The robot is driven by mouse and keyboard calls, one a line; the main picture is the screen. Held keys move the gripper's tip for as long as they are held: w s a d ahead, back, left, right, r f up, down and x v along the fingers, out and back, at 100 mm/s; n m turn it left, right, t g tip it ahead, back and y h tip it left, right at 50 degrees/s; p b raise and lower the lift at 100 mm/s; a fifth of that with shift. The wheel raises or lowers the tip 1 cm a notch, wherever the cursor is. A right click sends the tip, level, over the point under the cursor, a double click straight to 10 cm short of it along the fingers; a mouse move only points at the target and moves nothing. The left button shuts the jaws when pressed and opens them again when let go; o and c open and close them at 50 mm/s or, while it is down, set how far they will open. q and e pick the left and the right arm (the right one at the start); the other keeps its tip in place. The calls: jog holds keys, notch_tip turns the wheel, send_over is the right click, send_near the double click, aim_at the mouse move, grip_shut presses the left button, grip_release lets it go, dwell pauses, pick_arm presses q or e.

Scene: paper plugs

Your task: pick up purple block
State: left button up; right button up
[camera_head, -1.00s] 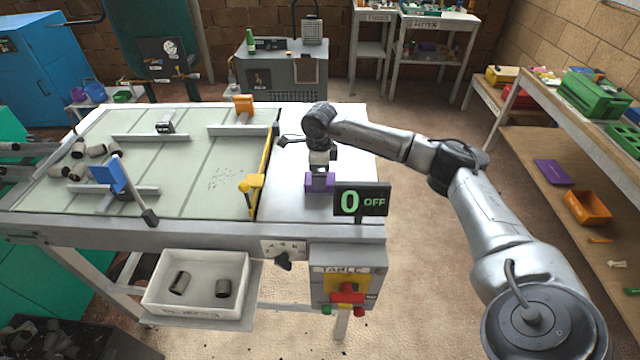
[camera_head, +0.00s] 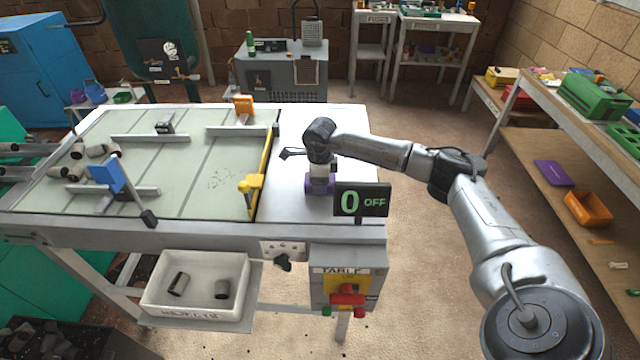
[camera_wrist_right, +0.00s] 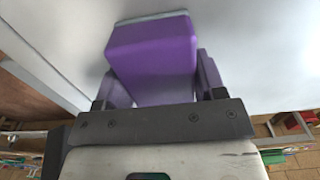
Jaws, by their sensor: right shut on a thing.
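The purple block (camera_head: 318,184) is on the white right end of the table, just left of the 0 OFF display. My right gripper (camera_head: 320,178) comes down on it from above and is shut on it. In the right wrist view the purple block (camera_wrist_right: 153,58) sits between the two fingers of my right gripper (camera_wrist_right: 155,85). Whether the block touches the table top cannot be told. My left gripper is not in view.
The 0 OFF display (camera_head: 361,200) stands close by at the table's front edge. A yellow gate (camera_head: 256,182) is to the left. White table surface (camera_head: 345,130) is clear behind. A reject bin (camera_head: 198,308) hangs below the front.

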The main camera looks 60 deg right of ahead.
jog(key=shift+c, duration=0.8)
jog(key=shift+r, duration=0.1)
notch_tip(320, 180, up, 10)
jog(key=shift+f+p, duration=0.1)
jog(key=shift+p, duration=0.65)
jog(key=o, duration=0.3)
jog(key=shift+c, duration=1.1)
